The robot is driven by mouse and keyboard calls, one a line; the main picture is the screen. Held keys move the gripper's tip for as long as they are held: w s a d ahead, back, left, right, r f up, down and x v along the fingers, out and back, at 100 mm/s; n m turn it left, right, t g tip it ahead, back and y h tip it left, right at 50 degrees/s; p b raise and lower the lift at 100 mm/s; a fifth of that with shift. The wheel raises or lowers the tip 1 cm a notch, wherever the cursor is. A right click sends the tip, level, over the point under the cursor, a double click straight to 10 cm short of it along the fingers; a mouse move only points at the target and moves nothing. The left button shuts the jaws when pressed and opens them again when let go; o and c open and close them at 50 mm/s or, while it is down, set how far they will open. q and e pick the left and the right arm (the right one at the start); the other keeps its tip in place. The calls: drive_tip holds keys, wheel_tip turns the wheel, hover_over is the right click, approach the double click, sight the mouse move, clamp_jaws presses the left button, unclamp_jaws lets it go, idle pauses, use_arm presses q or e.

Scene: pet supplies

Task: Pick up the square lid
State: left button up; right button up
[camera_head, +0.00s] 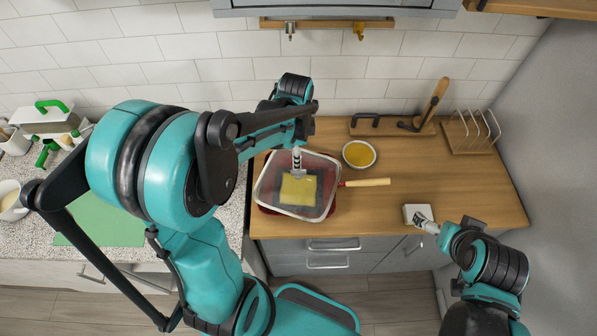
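The square lid (316,213) is clear with a pale rim. It lies over a red square pan (337,186), and its outline is skewed and offset from the pan, so it looks raised. A yellow slab shows through it. My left gripper (297,172) points down at the lid's middle, its fingers close together and apparently shut on the knob, which they hide. My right gripper (424,219) is low at the counter's front right, at a small white square block (411,211); its finger gap is too small to make out.
The pan's wooden handle (367,183) points right. A bowl of yellow liquid (358,154) stands behind it. A wooden rack (470,133) is at the back right. The wooden counter (480,195) is clear at the right. A green board (110,222) lies on the left counter.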

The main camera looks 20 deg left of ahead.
sight(298, 179)
use_arm(q)
drive_tip(key=f, duration=0.5)
drive_tip(key=w+f+b, duration=0.1)
drive_tip(key=f, duration=0.2)
drive_tip(key=shift+d, duration=0.15)
drive_tip(key=shift+s, duration=0.1)
drive_tip(key=shift+r, duration=0.1)
clamp_jaws()
